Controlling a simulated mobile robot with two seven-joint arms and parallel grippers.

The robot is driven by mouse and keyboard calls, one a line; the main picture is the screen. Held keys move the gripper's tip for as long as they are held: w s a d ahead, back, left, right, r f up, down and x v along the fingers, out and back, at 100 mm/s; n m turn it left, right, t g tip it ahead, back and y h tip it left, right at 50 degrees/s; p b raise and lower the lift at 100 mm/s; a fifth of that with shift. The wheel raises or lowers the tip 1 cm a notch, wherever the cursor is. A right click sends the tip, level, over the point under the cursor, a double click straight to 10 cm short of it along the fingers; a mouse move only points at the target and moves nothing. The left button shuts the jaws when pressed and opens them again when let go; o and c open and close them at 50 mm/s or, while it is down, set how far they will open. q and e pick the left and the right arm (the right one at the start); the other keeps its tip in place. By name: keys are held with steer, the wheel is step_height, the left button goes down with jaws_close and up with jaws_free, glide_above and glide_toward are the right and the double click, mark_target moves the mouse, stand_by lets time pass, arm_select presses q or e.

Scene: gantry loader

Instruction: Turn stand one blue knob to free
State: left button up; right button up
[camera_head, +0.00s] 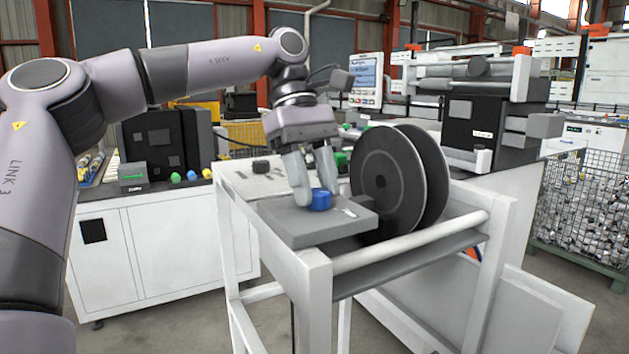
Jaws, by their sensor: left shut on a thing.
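The blue knob (321,199) sits on a grey plate (305,225) on top of the white stand (312,280). A small pale pointer or mark lies on the plate just right of the knob. My left gripper (314,196) reaches down from above with its two fingers at the knob, shut on it. One finger covers the knob's left side. My right gripper is not in view.
A large dark reel (388,180) with two discs stands on the stand close right of the gripper. A pale roller bar (410,240) runs along the stand's front. A white cabinet (150,255) is behind left. A wire-mesh bin (585,205) is at the right.

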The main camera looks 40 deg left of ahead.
arm_select(q)
steer(key=shift+r, duration=0.1)
steer(key=o, duration=1.1)
steer(key=shift+c, duration=0.2)
steer(key=v, duration=0.7)
